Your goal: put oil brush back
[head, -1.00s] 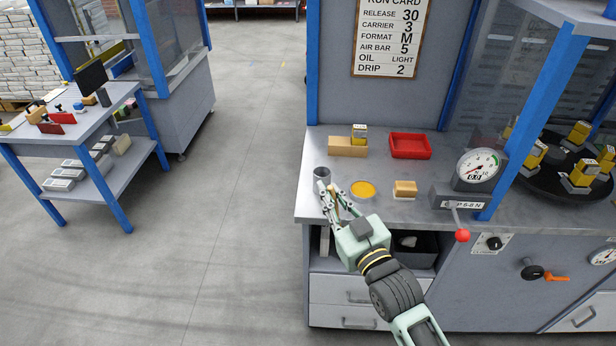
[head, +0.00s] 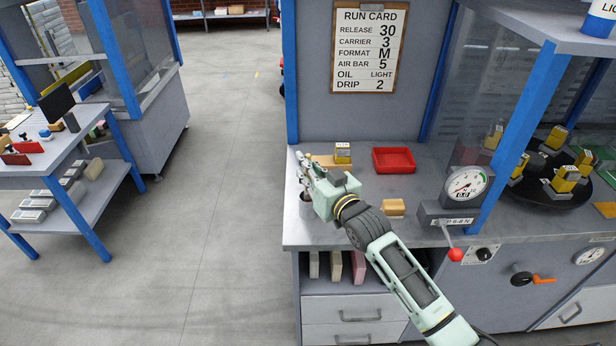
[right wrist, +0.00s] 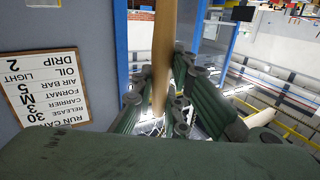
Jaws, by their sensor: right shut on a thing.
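My right gripper (head: 306,170) is at the left end of the workbench (head: 400,226), above or in front of a grey cup (head: 306,209) that shows only in part below it. In the right wrist view the gripper (right wrist: 166,95) is shut on the light wooden handle of the oil brush (right wrist: 163,45). The brush's bristle end cannot be made out, and the arm hides most of the brush in the head view. I cannot tell whether the brush is inside the cup. My left gripper is not in view.
A red tray (head: 394,161) and a tan block (head: 393,208) stand on the bench to the right. A gauge (head: 466,186) with a red-knobbed lever is further right. A run card (head: 369,47) hangs behind. Open floor (head: 230,230) lies to the left.

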